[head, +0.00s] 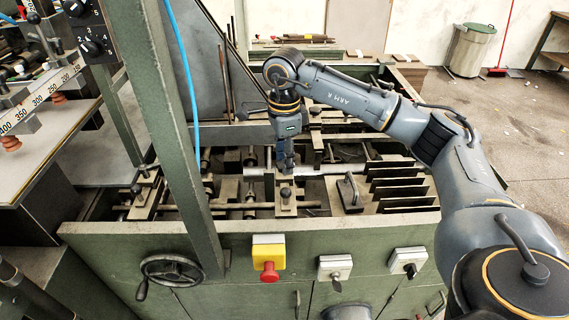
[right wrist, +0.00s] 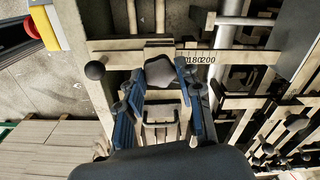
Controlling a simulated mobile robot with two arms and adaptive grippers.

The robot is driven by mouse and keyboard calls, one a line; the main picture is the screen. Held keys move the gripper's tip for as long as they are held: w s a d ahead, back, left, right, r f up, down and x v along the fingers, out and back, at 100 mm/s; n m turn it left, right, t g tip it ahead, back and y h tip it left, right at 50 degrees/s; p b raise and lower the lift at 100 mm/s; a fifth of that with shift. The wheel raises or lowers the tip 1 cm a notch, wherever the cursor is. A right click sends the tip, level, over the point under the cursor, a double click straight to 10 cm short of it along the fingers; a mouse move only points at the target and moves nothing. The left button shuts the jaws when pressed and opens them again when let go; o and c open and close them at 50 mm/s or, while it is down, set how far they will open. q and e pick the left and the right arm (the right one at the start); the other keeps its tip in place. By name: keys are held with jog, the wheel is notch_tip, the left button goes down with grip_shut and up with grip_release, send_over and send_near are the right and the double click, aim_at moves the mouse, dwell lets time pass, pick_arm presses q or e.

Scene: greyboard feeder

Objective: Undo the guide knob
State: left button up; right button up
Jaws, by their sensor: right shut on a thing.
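The guide knob (right wrist: 160,72) is a dark grey, lobed knob on a pale flat bar in the right wrist view. My right gripper (right wrist: 159,76) has its blue-padded fingers closed on either side of it. In the head view my right gripper (head: 286,168) points down into the feeder bed, and its fingers hide the knob there. The pale bar (right wrist: 125,57) carries a scale (right wrist: 199,60) reading 180 and 200 just right of the knob. My left gripper is in neither view.
Upright dark plates (head: 400,188) stand right of the gripper. A green post (head: 175,130) rises at left. A red stop button (head: 269,272) and handwheel (head: 170,270) are on the front panel.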

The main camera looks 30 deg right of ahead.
jog(key=n+b, duration=0.2)
jog(key=n, duration=0.2)
jog(key=shift+n+b, duration=0.5)
jog(key=shift+n, duration=1.4)
jog(key=o, duration=1.2)
notch_tip(320, 180, up, 12)
